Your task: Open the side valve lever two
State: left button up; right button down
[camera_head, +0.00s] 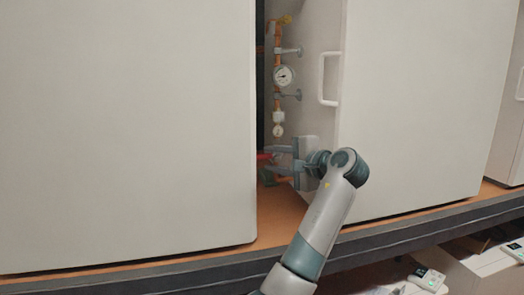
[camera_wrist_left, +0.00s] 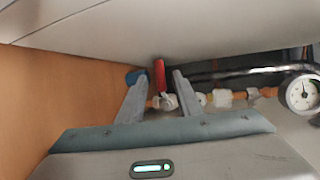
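A red valve lever (camera_head: 263,157) sits low on the pipework in the gap between two white cabinets. In the left wrist view the red lever (camera_wrist_left: 159,74) points up from a metal valve body (camera_wrist_left: 168,102). My left gripper (camera_head: 269,160) reaches into the gap beside it. In the left wrist view my left gripper (camera_wrist_left: 159,80) is open, with its two fingers on either side of the red lever and visible space between. Whether a finger touches the lever is unclear. My right gripper is out of view.
The left cabinet (camera_head: 125,120) and right cabinet (camera_head: 425,100) bound the narrow gap. A white handle (camera_head: 326,78) is on the panel to the right. A pressure gauge (camera_head: 283,76) sits above on the pipes. A blue part (camera_wrist_left: 134,76) shows behind the left finger.

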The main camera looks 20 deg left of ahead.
aim_at(264, 157)
pick_arm(q)
jog(key=p+x, duration=0.1)
jog(key=x, duration=0.3)
jog(key=shift+r, duration=0.1)
jog(key=shift+w+a+f+p, duration=0.3)
jog(key=shift+a+p, duration=0.15)
jog(key=shift+a, duration=0.1)
grip_shut()
